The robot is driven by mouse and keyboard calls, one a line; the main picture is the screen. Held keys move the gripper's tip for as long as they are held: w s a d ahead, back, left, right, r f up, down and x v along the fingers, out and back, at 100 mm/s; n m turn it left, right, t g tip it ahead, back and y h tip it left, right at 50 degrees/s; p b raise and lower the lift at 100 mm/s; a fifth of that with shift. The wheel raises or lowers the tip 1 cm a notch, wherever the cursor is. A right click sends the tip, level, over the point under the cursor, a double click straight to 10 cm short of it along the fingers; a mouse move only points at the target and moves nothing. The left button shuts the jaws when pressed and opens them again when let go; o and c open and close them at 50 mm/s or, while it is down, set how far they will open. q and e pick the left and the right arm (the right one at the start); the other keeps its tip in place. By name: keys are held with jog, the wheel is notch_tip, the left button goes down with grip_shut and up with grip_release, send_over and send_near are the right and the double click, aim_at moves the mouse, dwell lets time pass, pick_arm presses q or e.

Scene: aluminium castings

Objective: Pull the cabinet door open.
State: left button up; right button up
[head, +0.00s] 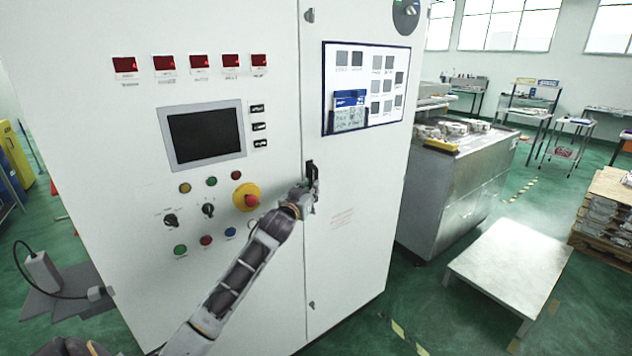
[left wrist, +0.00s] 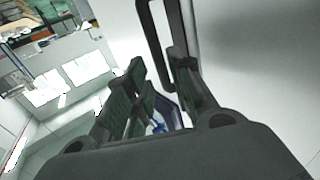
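The cabinet door (head: 345,215) is the right panel of a tall white cabinet (head: 90,30). It looks shut, flush along the seam beside the left panel. Its black handle (head: 310,170) stands upright near that seam, partly hidden by my left gripper (head: 304,192). In the left wrist view the handle (left wrist: 153,45) is a dark loop. One bar of it reaches down toward the gap between the fingers of my left gripper (left wrist: 160,90). The fingers are apart, one close against the handle; I cannot tell whether they touch it. My right gripper is not in view.
The left panel carries a screen (head: 205,135), a red emergency button (head: 246,197), knobs and coloured buttons. A metal workbench (head: 460,175) and a low white platform (head: 510,265) stand right of the cabinet. Green floor is free in front of the door.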

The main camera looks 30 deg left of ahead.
pick_arm(q)
jog(key=shift+w+a+p, duration=0.2)
jog(key=shift+w, duration=0.8)
jog(key=shift+w+a+p, duration=0.15)
jog(key=shift+w+a, duration=0.05)
jog(key=shift+w, duration=0.75)
jog(key=shift+w+a+p, duration=0.2)
jog(key=shift+w, duration=0.8)
grip_shut()
